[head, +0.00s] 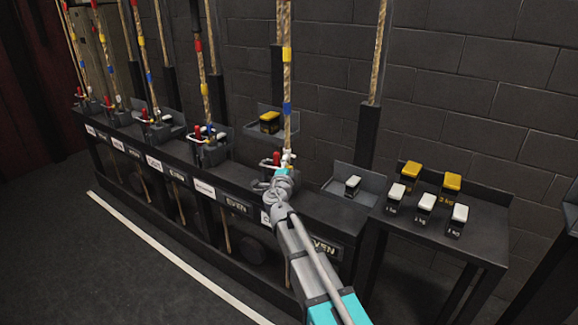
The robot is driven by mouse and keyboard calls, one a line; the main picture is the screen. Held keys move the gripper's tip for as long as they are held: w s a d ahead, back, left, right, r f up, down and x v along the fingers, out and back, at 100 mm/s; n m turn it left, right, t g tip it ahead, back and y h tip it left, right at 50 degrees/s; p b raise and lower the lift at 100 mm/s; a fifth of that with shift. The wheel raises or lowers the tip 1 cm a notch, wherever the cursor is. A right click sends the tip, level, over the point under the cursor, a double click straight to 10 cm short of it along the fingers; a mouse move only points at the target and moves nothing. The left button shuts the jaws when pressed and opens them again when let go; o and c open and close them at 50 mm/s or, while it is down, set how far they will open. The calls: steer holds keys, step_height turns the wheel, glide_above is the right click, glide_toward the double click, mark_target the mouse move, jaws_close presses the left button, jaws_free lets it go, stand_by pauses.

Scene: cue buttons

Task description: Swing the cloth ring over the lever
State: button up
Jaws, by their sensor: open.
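My gripper (288,158) is at the near rope station in the middle of the head view, just right of a red lever (276,158). The lever stands upright. A small pale ring (265,163) shows low beside the lever, on its left; I cannot tell whether it touches the lever. My gripper is open, but its fingers are small and overlap the rope behind them. My wrist and arm hide the station's front and part of its label.
Several similar stations with red levers (198,135) and ropes line the dark rail to the left. A side table (480,245) at right holds white and yellow weights (411,171). A tray (357,186) with one weight stands between. Floor at left is clear.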

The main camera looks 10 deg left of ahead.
steer(key=s+a+f+b, duration=0.1)
steer(key=s+f+b, duration=0.1)
steer(key=s, duration=1.3)
steer(key=shift+s, duration=0.3)
stand_by(1.5)
stand_by(0.5)
steer(key=d+f+n+g+h, duration=0.1)
steer(key=d+f+g+h, duration=0.3)
steer(key=d, duration=0.6)
steer(key=d+f+n+g+h, duration=0.15)
steer(key=d+f+g, duration=0.3)
steer(key=d, duration=0.55)
steer(key=s+d+f+n+g+y, duration=0.7)
steer(key=s+f+n+g, duration=0.4)
steer(key=s, duration=0.4)
step_height(320, 180, up, 26)
steer(key=d+n+p, duration=0.1)
steer(key=p, duration=2.5)
steer(key=shift+t+p, duration=0.3)
steer(key=shift+t, duration=0.05)
